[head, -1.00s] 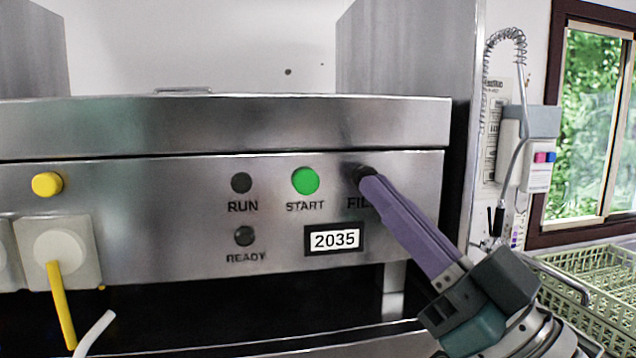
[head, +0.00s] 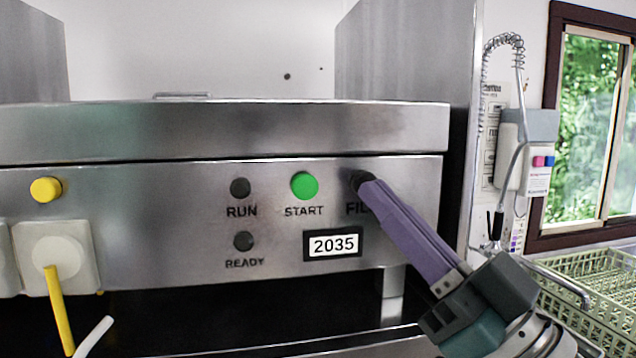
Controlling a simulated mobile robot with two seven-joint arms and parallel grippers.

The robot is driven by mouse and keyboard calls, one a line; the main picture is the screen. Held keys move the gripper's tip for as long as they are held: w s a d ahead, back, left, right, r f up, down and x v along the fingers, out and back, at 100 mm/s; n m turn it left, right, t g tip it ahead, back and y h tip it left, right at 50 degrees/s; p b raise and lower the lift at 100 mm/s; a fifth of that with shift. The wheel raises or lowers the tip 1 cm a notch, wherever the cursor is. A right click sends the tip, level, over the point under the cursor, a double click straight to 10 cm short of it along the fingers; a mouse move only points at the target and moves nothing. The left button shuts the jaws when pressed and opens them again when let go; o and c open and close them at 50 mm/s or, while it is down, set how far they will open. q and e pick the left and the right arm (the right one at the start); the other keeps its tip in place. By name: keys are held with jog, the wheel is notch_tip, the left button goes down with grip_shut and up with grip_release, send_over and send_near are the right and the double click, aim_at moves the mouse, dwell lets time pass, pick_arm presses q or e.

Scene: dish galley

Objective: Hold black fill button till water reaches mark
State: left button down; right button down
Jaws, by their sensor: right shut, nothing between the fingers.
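The black fill button (head: 359,180) is on the steel front panel, right of the green START button. The lettering under it is partly covered by my right gripper. My right gripper (head: 369,186) is shut and empty, with its purple fingers reaching up and left. Its tips are at the button and overlap its right side; they look in contact, but how far the button is pressed cannot be seen. No water and no level mark show in this view. My left gripper is not in view.
The panel (head: 150,240) also carries a green START button (head: 304,186), dark RUN and READY lamps, a 2035 label (head: 334,244) and a yellow button (head: 46,189). A green rack (head: 590,290) and spray hose (head: 520,130) are at right.

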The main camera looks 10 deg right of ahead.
dwell(0.5)
dwell(0.3)
jog(key=shift+w+b, duration=0.35)
jog(key=shift+w, duration=0.1)
jog(key=shift+w+b, duration=0.35)
jog(key=shift+w, duration=0.1)
dwell(0.5)
dwell(0.9)
dwell(0.8)
dwell(0.9)
